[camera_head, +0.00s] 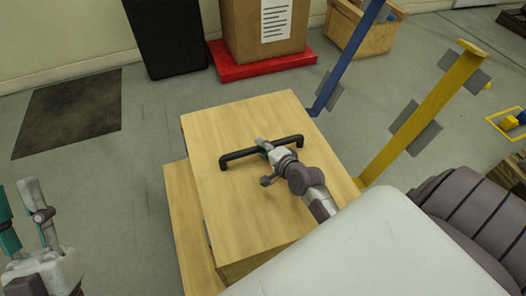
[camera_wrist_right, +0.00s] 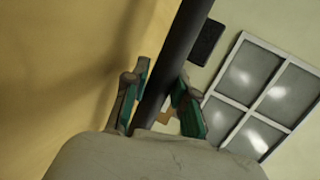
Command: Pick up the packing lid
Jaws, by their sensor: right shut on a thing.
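The packing lid (camera_head: 225,185) is a pale wooden panel with a black bar handle (camera_head: 236,154) on top. It shows in the middle of the head view, above a wooden part that juts out at its left. My right gripper (camera_head: 267,150) is shut on the middle of the handle. In the right wrist view the dark handle (camera_wrist_right: 176,60) runs between the two fingers, with the wooden surface (camera_wrist_right: 60,70) at the left. I cannot tell how far the lid stands off what is below. My left gripper (camera_head: 22,215) is at the left edge, open and empty, away from the lid.
A blue post (camera_head: 345,62) and a yellow post (camera_head: 425,110) with grey plates stand right of the lid. Behind are a cardboard box (camera_head: 265,45) on a red base (camera_head: 262,64) and a black cabinet (camera_head: 167,35). A dark mat (camera_head: 70,110) lies on open floor at the left.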

